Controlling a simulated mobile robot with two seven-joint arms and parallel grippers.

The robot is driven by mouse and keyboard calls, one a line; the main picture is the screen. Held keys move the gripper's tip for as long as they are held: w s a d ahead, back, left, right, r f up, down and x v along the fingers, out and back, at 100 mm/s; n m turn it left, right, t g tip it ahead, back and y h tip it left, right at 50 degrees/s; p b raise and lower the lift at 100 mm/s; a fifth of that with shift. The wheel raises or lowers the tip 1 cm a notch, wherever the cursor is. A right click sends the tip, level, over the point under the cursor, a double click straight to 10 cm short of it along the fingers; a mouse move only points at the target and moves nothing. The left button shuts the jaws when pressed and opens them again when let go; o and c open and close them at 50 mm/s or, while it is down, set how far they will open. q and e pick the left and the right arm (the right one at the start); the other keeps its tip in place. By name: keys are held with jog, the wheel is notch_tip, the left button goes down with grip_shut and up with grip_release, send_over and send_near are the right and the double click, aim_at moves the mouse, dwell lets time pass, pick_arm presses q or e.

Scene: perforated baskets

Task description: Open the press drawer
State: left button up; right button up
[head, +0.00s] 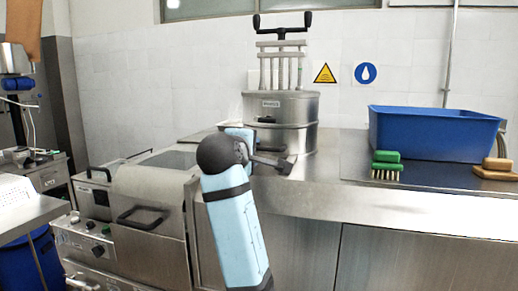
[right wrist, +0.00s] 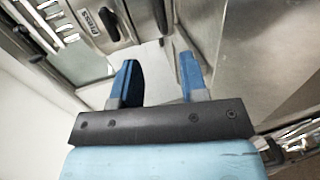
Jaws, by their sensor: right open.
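The press (head: 290,108) is a round steel drum with a label and a black lever frame on top, on the steel counter against the back wall. A small black handle (head: 265,119) sits on its front below the label. In the right wrist view the label and the black handle (right wrist: 108,24) show at the top, beyond the fingers. No drawer gap is visible. My left gripper is not in view.
A blue basin (head: 435,135) stands at the counter's right, with a green brush (head: 386,160) and a wooden brush (head: 497,170) in front. A steel machine (head: 145,210) with black handles stands at the left. The counter strip right of the press is clear.

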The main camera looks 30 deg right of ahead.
aim_at(265, 149)
jog(key=p+x, duration=0.1)
jog(key=x, duration=1.1)
jog(key=shift+w+f, duration=0.15)
grip_shut()
